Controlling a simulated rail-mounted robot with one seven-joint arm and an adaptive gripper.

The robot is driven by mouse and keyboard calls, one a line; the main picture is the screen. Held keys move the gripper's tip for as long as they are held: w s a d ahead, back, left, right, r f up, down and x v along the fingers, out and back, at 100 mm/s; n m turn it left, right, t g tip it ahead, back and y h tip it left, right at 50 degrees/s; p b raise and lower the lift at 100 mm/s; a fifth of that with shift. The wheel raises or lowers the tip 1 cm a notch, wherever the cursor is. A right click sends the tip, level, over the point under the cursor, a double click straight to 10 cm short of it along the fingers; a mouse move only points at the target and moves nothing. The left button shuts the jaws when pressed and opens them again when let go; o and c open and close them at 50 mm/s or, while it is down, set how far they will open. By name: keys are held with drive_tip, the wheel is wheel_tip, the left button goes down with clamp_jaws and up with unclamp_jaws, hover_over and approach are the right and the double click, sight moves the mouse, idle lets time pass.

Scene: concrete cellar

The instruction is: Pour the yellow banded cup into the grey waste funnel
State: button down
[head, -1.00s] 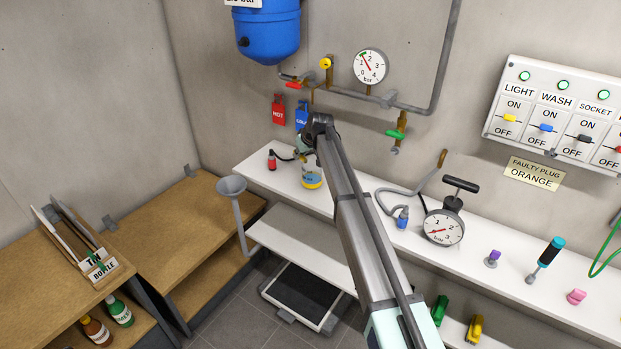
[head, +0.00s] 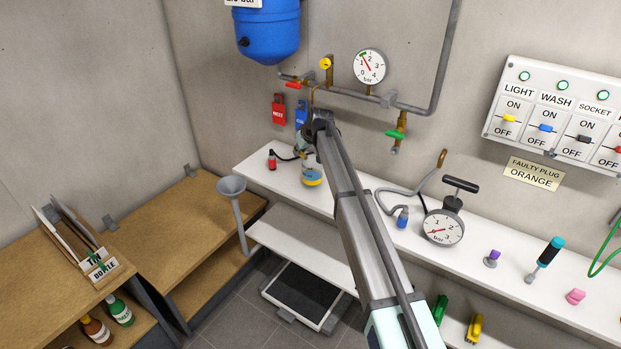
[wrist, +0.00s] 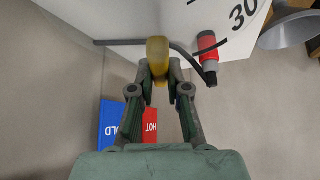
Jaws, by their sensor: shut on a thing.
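The yellow cup (wrist: 158,58) is clamped between the two fingers of my gripper (wrist: 158,82) in the wrist view. Its bands and contents cannot be made out there. In the head view my gripper (head: 307,140) is over the back left part of the white shelf, and my arm hides much of it. A yellow and blue item (head: 312,178) shows just below it; I cannot tell if this is the held cup. The grey waste funnel (head: 231,186) stands to the left, at the shelf's left end, apart from my gripper. It also shows at the wrist view's top right (wrist: 288,28).
A small red bottle (head: 272,160) stands on the white shelf (head: 350,205) between gripper and funnel, with a dark hose near it. Red (head: 279,110) and blue (head: 301,115) tags hang on the wall behind. A pump gauge (head: 443,228) stands to the right.

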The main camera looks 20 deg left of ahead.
drive_tip(key=shift+r, duration=0.2)
drive_tip(key=shift+r, duration=1.25)
drive_tip(key=shift+w+r, duration=0.1)
drive_tip(key=shift+r, duration=0.05)
